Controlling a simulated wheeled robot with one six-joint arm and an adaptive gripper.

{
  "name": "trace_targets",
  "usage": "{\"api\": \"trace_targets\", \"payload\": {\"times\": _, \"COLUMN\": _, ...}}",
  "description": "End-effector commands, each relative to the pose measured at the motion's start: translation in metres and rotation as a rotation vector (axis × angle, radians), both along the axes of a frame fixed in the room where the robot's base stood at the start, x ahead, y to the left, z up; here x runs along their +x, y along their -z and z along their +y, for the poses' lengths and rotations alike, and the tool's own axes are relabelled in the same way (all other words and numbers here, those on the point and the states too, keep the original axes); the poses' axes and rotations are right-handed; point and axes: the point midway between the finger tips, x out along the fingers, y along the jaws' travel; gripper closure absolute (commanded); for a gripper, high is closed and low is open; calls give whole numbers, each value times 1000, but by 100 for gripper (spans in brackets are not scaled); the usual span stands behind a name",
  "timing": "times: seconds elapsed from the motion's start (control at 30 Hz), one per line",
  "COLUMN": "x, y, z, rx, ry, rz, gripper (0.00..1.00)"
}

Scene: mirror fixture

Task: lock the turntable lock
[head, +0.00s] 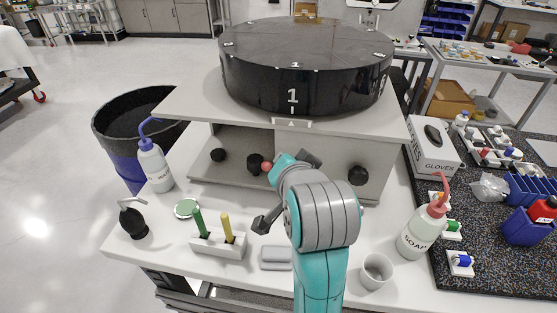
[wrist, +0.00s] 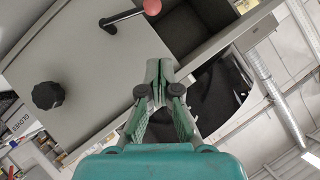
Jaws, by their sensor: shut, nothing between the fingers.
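The black round turntable (head: 305,70) sits on top of the grey fixture, its white "1" above a small pointer plate (head: 291,123) on the top's front edge. A lever with a red ball end (head: 267,167) is on the fixture's front panel; in the wrist view the lever (wrist: 125,17) is at the top, its ball tip toward the open recess. In the head view my arm hides part of it. My gripper (wrist: 161,75) is shut and empty, in front of the panel and apart from the ball in the wrist view. Its fingertips are not clear in the head view.
A glove box (head: 432,148) stands at right.

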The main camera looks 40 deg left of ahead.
Motion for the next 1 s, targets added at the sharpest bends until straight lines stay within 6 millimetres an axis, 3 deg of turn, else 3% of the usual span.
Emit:
{"api": "trace_targets", "payload": {"times": 0.33, "x": -25, "y": -22, "z": -32, "rx": 1, "ry": 1, "rz": -1, "gripper": 100}}
{"api": "trace_targets", "payload": {"times": 1.0, "x": -28, "y": -24, "z": -34, "rx": 0, "ry": 1, "rz": -1, "gripper": 100}}
